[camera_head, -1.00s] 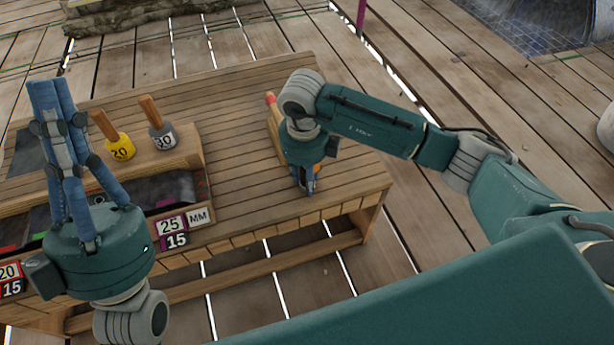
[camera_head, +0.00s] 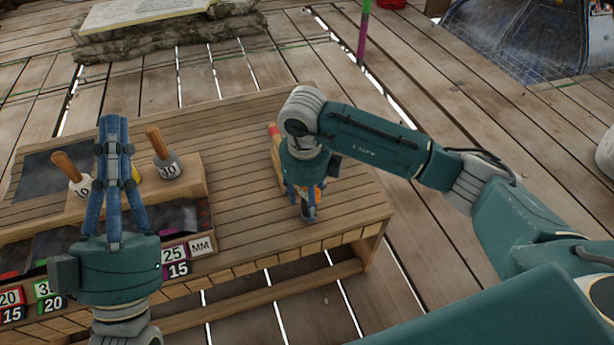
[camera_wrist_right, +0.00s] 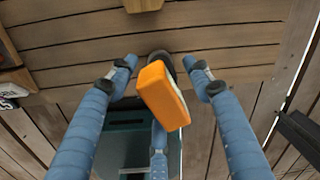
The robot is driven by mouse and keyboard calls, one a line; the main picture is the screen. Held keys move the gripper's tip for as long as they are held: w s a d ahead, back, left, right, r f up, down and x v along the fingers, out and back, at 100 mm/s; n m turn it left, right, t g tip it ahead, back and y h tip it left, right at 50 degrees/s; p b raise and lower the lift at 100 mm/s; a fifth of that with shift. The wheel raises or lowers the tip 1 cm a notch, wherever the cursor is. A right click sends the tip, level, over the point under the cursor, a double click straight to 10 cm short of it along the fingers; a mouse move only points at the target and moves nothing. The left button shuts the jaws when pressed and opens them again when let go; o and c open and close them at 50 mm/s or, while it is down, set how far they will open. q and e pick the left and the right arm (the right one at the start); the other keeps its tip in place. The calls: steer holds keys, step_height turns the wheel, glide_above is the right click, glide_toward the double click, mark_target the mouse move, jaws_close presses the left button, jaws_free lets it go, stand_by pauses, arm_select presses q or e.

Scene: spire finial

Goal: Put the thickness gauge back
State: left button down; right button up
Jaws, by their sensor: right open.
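An orange block-like piece (camera_wrist_right: 163,94) lies between the spread fingers of my right gripper (camera_wrist_right: 160,68) in the right wrist view; I cannot tell whether it is the thickness gauge. My right gripper is open, with gaps beside the piece. In the head view my right gripper (camera_head: 305,205) points down over the bench's right part, mostly hiding the piece. My left gripper (camera_head: 113,122) points up, its fingertips together and nothing seen between them. Wooden-handled pieces, a white one (camera_head: 80,187) and a grey one marked 30 (camera_head: 168,168), stand on a raised wooden block.
The slatted bench (camera_head: 235,165) is clear in its middle. A red-tipped wooden piece (camera_head: 274,135) lies beside my right gripper. A stone slab (camera_head: 160,30) stands behind.

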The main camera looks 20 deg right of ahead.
step_height(320, 180, up, 8)
steer(key=shift+s+a+f+p, duration=0.15)
steer(key=shift+f+p, duration=0.05)
steer(key=shift+p, duration=0.85)
arm_select(q)
steer(key=w+f+g+y, duration=0.1)
steer(key=w+f+g, duration=0.1)
steer(key=f, duration=0.4)
steer(key=w+f+g+y, duration=0.1)
steer(key=w+f+g, duration=0.2)
steer(key=f, duration=0.3)
steer(key=shift+f+g, duration=0.15)
steer(key=shift+g, duration=0.75)
arm_select(e)
steer(key=shift+r, duration=0.2)
arm_select(q)
steer(key=shift+w, duration=0.1)
